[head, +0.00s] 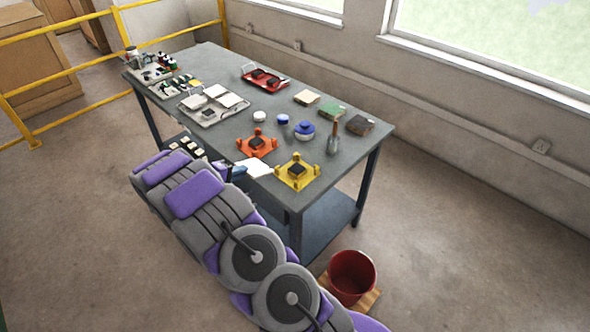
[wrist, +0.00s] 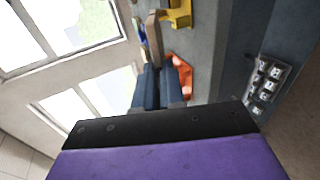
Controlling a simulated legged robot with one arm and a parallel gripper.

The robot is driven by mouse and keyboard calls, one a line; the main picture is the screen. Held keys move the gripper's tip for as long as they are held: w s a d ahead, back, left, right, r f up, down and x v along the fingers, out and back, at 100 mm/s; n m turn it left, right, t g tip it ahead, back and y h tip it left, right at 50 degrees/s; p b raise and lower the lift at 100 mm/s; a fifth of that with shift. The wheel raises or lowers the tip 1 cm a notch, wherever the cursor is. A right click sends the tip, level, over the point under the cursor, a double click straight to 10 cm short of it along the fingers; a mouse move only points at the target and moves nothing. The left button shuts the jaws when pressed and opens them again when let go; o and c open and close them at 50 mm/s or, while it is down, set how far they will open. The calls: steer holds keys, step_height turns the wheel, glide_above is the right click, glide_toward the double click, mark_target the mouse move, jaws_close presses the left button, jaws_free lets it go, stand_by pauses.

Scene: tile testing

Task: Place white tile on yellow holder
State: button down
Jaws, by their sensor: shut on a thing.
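The white tile (head: 256,169) shows in the head view at the table's near edge, between the orange holder (head: 257,149) and the yellow holder (head: 297,184). My gripper (head: 238,172) is shut on the tile at its left side. In the wrist view the blue fingers (wrist: 159,84) point up the picture, and the tile (wrist: 153,35) appears edge-on beyond their tips. The yellow holder (wrist: 178,18) is beside it at the upper right, apart from it.
The grey table (head: 215,134) bears a tray with white tiles (head: 214,105), a red tray (head: 265,78), blue and white round containers, a trowel (head: 334,136) and several blocks at the right edge.

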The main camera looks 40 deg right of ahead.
steer(key=shift+g, duration=0.3)
steer(key=shift+s+d+f+b, duration=0.5)
steer(key=shift+d+f, duration=0.55)
steer(key=shift+d, duration=1.6)
steer(key=shift+s+d+f+b, duration=0.3)
steer(key=shift+s+d+f, duration=0.55)
steer(key=shift+d, duration=1.85)
steer(key=shift+s+d+f+b, duration=0.4)
steer(key=shift+d+f, duration=0.8)
steer(key=shift+d, duration=1.45)
steer(key=shift+f+b, duration=0.3)
steer(key=c, duration=1.2)
jaws_free()
steer(key=shift+c, duration=0.2)
steer(key=shift+r, duration=0.1)
